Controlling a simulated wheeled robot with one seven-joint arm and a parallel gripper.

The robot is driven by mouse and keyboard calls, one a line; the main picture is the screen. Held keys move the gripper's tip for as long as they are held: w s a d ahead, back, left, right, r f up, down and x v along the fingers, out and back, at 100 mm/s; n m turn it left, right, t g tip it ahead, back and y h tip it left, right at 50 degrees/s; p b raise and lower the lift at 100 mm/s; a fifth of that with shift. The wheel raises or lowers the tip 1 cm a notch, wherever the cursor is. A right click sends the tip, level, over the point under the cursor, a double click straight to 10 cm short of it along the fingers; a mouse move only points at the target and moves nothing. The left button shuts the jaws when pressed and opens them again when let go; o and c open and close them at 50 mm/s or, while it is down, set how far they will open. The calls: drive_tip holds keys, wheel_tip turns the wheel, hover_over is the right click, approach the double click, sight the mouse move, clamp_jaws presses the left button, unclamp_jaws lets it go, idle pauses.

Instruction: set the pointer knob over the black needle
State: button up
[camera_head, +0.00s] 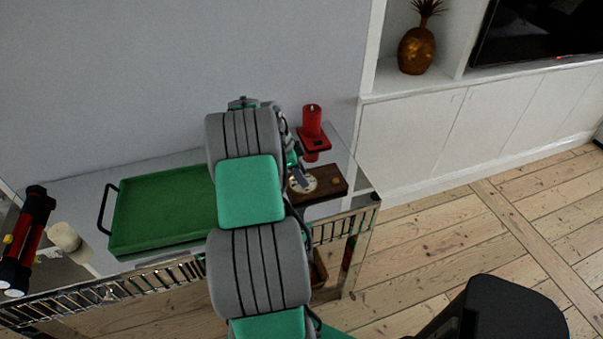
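A dark brown wooden block (325,192) lies on the grey table, to the right of my arm. A cream disc (308,183) is on its left part, partly covered by my arm's end. A small light-brown round piece (335,181) is on its right part. The black needle and the pointer on the knob are too small or hidden to make out. My gripper (298,178) is at the left edge of the disc, mostly hidden behind my arm links. Its fingers cannot be told apart, nor whether they touch the disc.
A red candle (312,120) on a red holder (315,142) stands just behind the block. A green tray (160,247) with a black handle lies left of my arm. A red and black flashlight (28,235) and a cream object (64,236) are at the far left. A metal rail (130,288) runs along the table's front.

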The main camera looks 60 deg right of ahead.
drive_tip(key=shift+f, duration=0.15)
clamp_jaws()
idle(0.4)
